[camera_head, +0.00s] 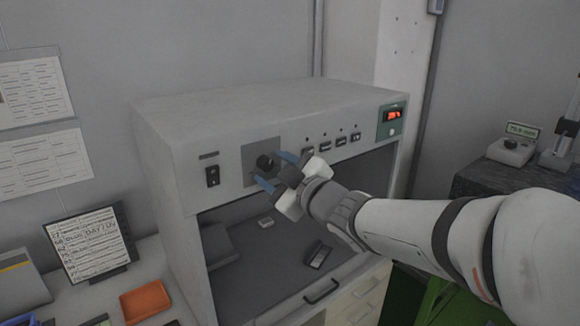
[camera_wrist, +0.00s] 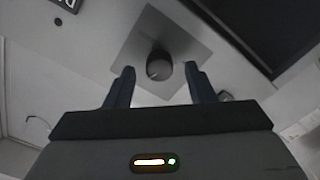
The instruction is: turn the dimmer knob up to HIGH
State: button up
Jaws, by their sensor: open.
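The dimmer knob (camera_head: 265,162) is a dark round knob on a grey square plate (camera_head: 250,150) on the front of a light grey cabinet. In the wrist view the knob (camera_wrist: 159,68) lies ahead of and between my two fingers, with a pale mark near its lower edge. My gripper (camera_head: 276,170) is open in front of the plate, its blue fingertips to either side of the knob. In the wrist view my gripper (camera_wrist: 160,88) shows both fingers apart, with gaps to the knob. I cannot tell whether the fingertips reach its depth. No HIGH label is readable.
A black rocker switch (camera_head: 212,176) is left of the plate. Several small buttons (camera_head: 325,143) and a red-lit display (camera_head: 394,115) are to the right. Below is the open cabinet bay with a small dark device (camera_head: 318,255). An orange tray (camera_head: 146,301) stands at lower left.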

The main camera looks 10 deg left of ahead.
jog(key=shift+w+a, duration=0.3)
jog(key=shift+a, duration=0.05)
jog(key=c, duration=1)
jog(key=shift+o, duration=0.2)
